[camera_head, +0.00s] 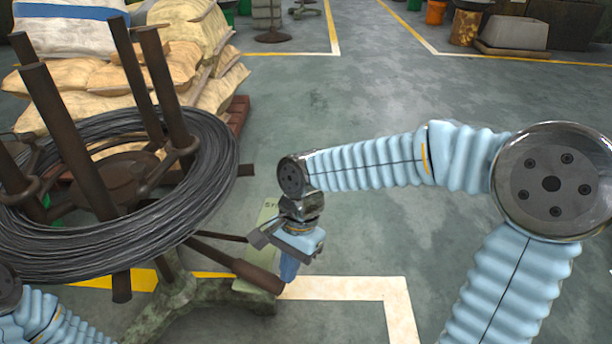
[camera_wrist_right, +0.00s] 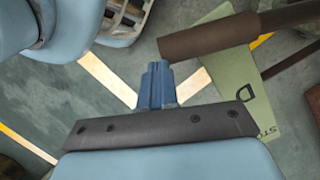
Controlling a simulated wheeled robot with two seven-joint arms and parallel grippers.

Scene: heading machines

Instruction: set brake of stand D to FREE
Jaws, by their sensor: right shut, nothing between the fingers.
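The stand (camera_head: 175,300) has a green-grey base and carries a big coil of dark wire (camera_head: 215,190) among brown posts. A brown lever with a thick round handle (camera_head: 245,268) sticks out low on its right side. The handle also shows in the right wrist view (camera_wrist_right: 215,36). A pale green plate (camera_head: 268,212) with black lettering lies behind the lever; a "D" is readable on it in the wrist view (camera_wrist_right: 225,75). My right gripper (camera_head: 289,272) is shut and empty, with its blue fingers (camera_wrist_right: 157,75) just beside the handle's free end. Whether they touch, I cannot tell. My left gripper is out of view.
Stacked sacks (camera_head: 90,90) on a pallet stand behind the coil. White and yellow lines (camera_head: 345,288) mark the floor. The floor (camera_head: 330,110) ahead is clear. Buckets and a grey block (camera_head: 515,32) stand far back.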

